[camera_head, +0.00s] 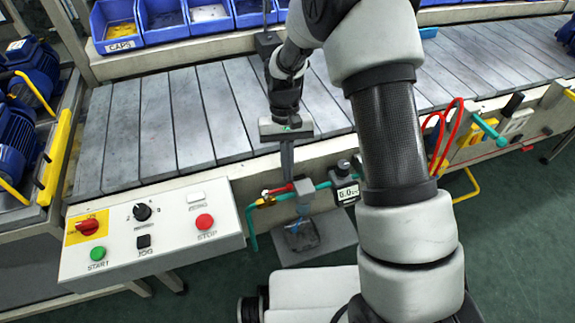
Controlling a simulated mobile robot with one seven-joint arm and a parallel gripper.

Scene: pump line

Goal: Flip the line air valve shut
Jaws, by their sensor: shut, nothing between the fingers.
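The line air valve has a brass body (267,200) on the teal air pipe at the front edge of the conveyor. Its red lever (279,189) lies roughly in line with the pipe, pointing right from the valve body. My gripper (288,174) points down, shut and empty, with its fingertips just above or beside the lever's right end. I cannot tell whether they touch it. The fingertips partly overlap the valve area in this view.
The control box (150,230) with buttons stands close on the left. Red hoses (442,130) hang at the right. The slatted conveyor (150,125) is bare.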

